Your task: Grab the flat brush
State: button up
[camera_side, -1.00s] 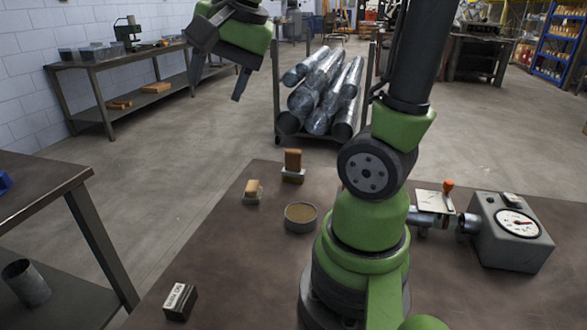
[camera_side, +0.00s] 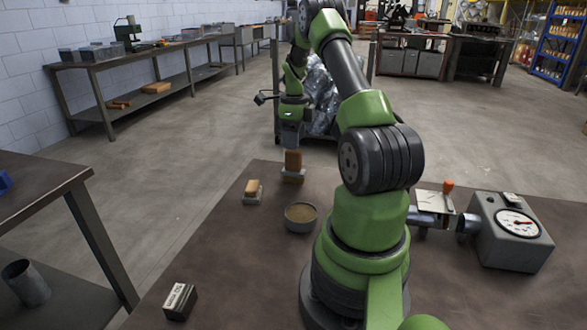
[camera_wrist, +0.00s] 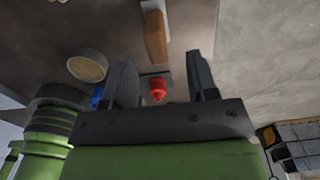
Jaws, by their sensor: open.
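A brush-like piece with an upright wooden handle (camera_side: 293,160) on a pale base stands near the table's far edge; I take it as the flat brush. A smaller, lower wooden-topped piece (camera_side: 252,188) stands to its left. My gripper (camera_side: 291,142) hangs just above the taller handle in the side view; its fingers are hard to make out there. In the wrist view my gripper (camera_wrist: 160,72) is open with nothing held, and the wooden handle (camera_wrist: 155,38) shows just beyond the fingertips, roughly in line with the gap. Contact is not visible.
A round tin (camera_side: 300,218) stands close in front of the brush, also seen in the wrist view (camera_wrist: 87,66). A gauge box (camera_side: 510,235) with a pipe fitting is at right. A small labelled box (camera_side: 180,302) lies front left. The table's left middle is clear.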

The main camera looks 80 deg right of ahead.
aim_at(293, 170)
jog(key=f, duration=0.6)
jog(key=shift+a+f, duration=0.2)
grip_shut()
